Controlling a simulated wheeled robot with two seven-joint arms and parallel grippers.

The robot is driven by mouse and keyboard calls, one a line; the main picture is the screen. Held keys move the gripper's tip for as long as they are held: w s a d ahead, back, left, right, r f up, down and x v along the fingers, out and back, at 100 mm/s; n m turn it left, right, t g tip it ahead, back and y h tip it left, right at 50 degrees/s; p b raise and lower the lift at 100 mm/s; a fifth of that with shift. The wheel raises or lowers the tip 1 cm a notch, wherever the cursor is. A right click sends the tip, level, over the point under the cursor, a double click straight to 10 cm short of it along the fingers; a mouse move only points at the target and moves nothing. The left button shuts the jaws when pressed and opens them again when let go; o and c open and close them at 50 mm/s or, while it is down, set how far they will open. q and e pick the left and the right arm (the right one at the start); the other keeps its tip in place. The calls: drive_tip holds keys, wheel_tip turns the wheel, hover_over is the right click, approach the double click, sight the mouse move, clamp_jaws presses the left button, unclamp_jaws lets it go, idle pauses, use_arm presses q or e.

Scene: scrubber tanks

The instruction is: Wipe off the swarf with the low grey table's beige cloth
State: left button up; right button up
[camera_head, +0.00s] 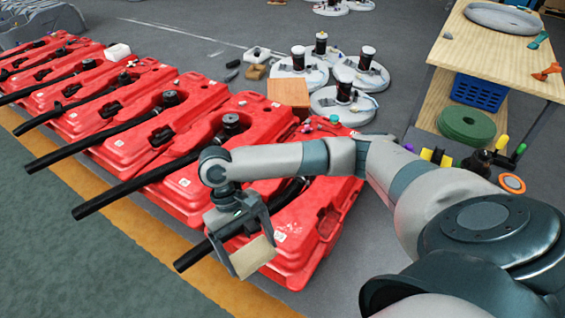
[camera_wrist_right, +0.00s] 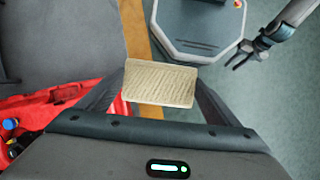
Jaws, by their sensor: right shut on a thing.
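My right gripper (camera_head: 250,248) is shut on the beige cloth (camera_head: 253,258), a flat, pale rectangle. It is held over the near end of the closest red tank (camera_head: 318,238); I cannot tell whether it touches. In the right wrist view the ribbed cloth (camera_wrist_right: 160,84) spans between the two fingers. My left gripper (camera_wrist_right: 240,58) shows at the upper right there, empty, its fingers apart. I cannot make out any swarf; my right arm covers part of the nearest tank. I cannot identify the low grey table.
Several red tanks (camera_head: 183,118) with black hoses stand in a row to the left. Round grey discs (camera_head: 300,72) and an orange-brown box (camera_head: 288,92) lie behind. A wooden bench (camera_head: 490,48) with a blue crate (camera_head: 479,91) stands at right. The green floor (camera_head: 70,245) is clear.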

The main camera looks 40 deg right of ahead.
drive_tip(key=w+d+f+n+h+b, duration=0.1)
drive_tip(key=w+d+f+n, duration=0.15)
drive_tip(key=w+f, duration=0.25)
drive_tip(key=w+d+f+n+t+h+b, duration=0.1)
drive_tip(key=w+d+f+n, duration=0.1)
drive_tip(key=w+f+n, duration=0.3)
drive_tip(key=w+d+f+n+h+b, duration=0.1)
drive_tip(key=w+d+f+n, duration=0.1)
drive_tip(key=w+f, duration=0.3)
use_arm(q)
drive_tip(key=a+r+g+b, duration=0.1)
drive_tip(key=a+r+b, duration=0.1)
drive_tip(key=r, duration=0.1)
drive_tip(key=s+r+g+b, duration=0.1)
drive_tip(key=shift+a+r+g+y, duration=0.15)
drive_tip(key=shift+a+g+y, duration=0.15)
drive_tip(key=shift+a+y, duration=0.1)
use_arm(e)
drive_tip(key=w+d+f+n+t+h, duration=0.1)
drive_tip(key=d+f+n+t, duration=0.4)
drive_tip(key=d+f+n, duration=0.7)
drive_tip(key=d+f, duration=0.5)
drive_tip(key=shift+w+d, duration=0.15)
drive_tip(key=shift+w, duration=0.1)
use_arm(q)
drive_tip(key=shift+w+r, duration=0.1)
use_arm(e)
drive_tip(key=shift+f, duration=0.15)
